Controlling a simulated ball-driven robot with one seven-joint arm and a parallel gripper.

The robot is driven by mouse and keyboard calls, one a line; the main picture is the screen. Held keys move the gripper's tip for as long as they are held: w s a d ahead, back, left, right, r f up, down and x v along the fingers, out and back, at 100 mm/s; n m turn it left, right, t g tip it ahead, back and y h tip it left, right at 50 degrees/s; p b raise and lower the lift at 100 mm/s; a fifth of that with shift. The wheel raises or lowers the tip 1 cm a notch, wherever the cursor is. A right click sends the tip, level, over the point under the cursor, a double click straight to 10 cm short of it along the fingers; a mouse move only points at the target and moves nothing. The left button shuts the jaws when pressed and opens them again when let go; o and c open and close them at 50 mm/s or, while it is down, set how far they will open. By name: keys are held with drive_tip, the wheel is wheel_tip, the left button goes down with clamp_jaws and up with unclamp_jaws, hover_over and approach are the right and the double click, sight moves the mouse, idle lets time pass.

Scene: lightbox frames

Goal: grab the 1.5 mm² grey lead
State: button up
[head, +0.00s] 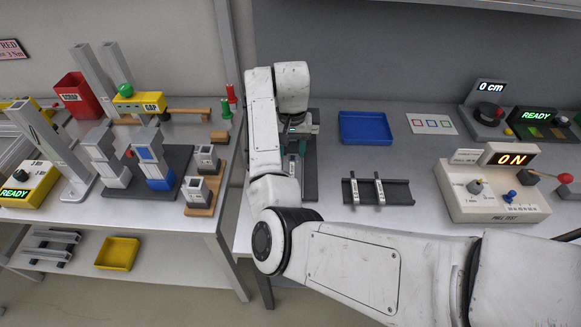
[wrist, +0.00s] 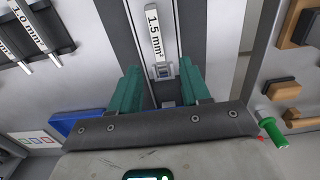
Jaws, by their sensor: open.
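A lead with a white label reading "1.5 mm²" (wrist: 154,30) lies along a dark track, at the top middle of the wrist view. My gripper (wrist: 160,72) has two green fingers, open and apart, one to each side of that lower end; I see no contact. In the head view my gripper (head: 294,166) is over the dark plate (head: 309,182), and my arm hides much of it. I cannot make out the 1.5 mm² label there.
A dark rack (head: 401,192) holds two labelled leads; one reads "1.0 mm" in the wrist view (wrist: 27,24). A blue tray (head: 366,128) stands behind the rack. The pull test box (head: 494,200) stands at right, its display reading ON. Bare table lies between.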

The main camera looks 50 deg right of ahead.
sight(292, 166)
drive_tip(key=shift+s+f+p, duration=0.1)
drive_tip(key=shift+f+p, duration=0.2)
drive_tip(key=shift+f, duration=2.6)
clamp_jaws()
